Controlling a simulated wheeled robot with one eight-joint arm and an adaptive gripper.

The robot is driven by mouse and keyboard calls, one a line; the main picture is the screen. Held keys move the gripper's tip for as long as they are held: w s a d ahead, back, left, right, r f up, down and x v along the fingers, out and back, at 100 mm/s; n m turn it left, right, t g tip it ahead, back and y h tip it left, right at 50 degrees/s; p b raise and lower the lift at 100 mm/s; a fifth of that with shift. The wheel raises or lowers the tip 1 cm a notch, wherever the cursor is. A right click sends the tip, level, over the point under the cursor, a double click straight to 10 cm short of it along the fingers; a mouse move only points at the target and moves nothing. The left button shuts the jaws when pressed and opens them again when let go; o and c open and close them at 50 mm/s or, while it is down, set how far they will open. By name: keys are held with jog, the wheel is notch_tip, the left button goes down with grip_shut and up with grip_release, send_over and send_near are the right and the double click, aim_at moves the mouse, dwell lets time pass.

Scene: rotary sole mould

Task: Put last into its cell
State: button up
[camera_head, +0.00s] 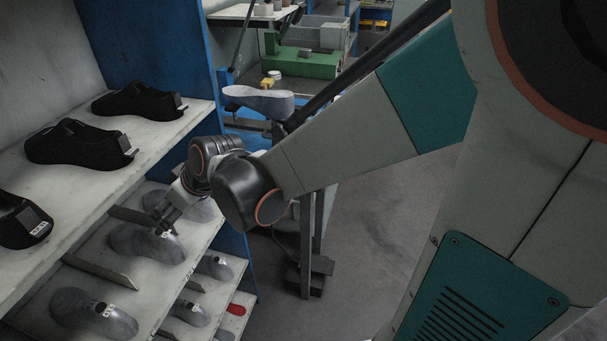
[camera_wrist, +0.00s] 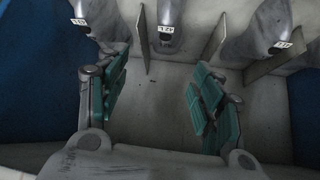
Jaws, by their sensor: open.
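Several grey lasts with small white labels lie in the cells of the rack's middle shelf; one last (camera_head: 147,243) is close to my gripper (camera_head: 170,214) in the head view. In the wrist view my gripper (camera_wrist: 158,70) is open, teal pads apart, with nothing between them. A last (camera_wrist: 168,20) lies in the cell straight ahead, just beyond the fingertips, its labelled end toward me. Thin dividers (camera_wrist: 145,40) separate it from a last on the left (camera_wrist: 98,18) and one on the right (camera_wrist: 260,35). The label text is too small to read surely.
Black shoes (camera_head: 75,145) stand on the upper shelf (camera_head: 150,150), above and left of my gripper. Smaller lasts (camera_head: 190,312) lie on the lower shelf. A blue rack side panel (camera_head: 205,60) stands behind. A pale sole-shaped piece (camera_head: 260,100) sits on a stand; open floor (camera_head: 365,220) lies right.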

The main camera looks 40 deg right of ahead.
jog(key=s+d+r+m+h, duration=0.1)
jog(key=s+d, duration=0.3)
jog(key=s, duration=0.5)
jog(key=s+d+r+m+h, duration=0.2)
jog(key=s+d+r+m, duration=0.1)
jog(key=s, duration=0.6)
jog(key=shift+s+d+r+m, duration=0.3)
jog(key=shift+s+d+r, duration=0.15)
jog(key=shift+r, duration=0.2)
